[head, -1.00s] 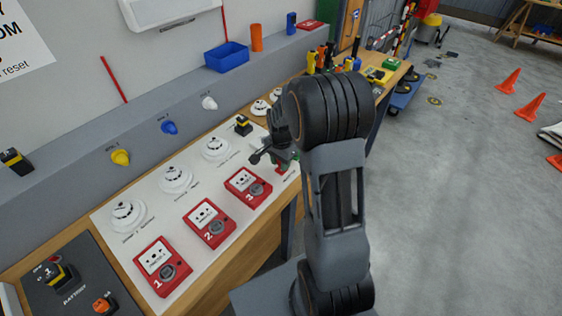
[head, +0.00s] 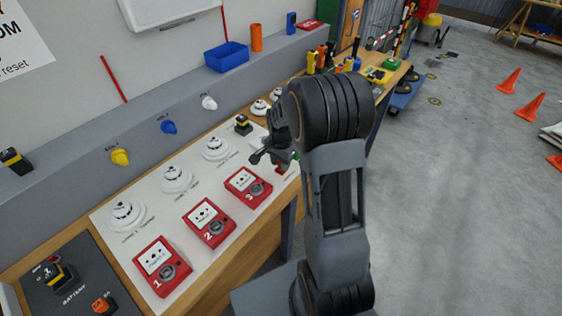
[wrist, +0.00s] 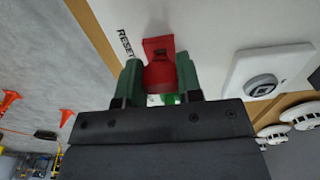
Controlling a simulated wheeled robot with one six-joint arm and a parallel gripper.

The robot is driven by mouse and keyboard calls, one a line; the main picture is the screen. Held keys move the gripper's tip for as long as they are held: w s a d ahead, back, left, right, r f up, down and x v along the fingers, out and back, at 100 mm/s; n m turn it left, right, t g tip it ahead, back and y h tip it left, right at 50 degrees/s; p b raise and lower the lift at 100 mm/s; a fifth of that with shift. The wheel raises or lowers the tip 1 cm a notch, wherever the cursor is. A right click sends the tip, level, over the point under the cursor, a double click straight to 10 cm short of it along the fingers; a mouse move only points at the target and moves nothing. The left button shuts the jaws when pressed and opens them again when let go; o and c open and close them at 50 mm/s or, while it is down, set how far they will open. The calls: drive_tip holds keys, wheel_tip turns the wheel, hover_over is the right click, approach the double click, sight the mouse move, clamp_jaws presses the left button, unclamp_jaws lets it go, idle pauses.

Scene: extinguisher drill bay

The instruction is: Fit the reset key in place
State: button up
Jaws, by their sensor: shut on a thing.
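My gripper (wrist: 160,85) has green fingers shut on a red piece, which I take for the reset key (wrist: 159,62). In the wrist view the key lies between the fingers, over the white board, beside the printed word RESET (wrist: 126,42). Whether the key is seated or just above the board cannot be told. In the head view my gripper (head: 280,158) is at the right end of the white board (head: 150,228), largely hidden by my arm.
Red call points 1 (head: 162,266), 2 (head: 209,222) and 3 (head: 247,187) line the board's front. White detectors (head: 176,179) stand behind them. A white square plate with a grey round centre (wrist: 262,84) is right of the gripper in the wrist view.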

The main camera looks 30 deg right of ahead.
drive_tip(key=shift+f+b, duration=0.5)
drive_tip(key=shift+f, duration=0.2)
drive_tip(key=o, duration=1)
drive_tip(key=shift+o, duration=0.3)
drive_tip(key=shift+o, duration=1.2)
drive_tip(key=shift+r, duration=0.15)
drive_tip(key=shift+r+p, duration=2.6)
drive_tip(key=shift+r, duration=0.8)
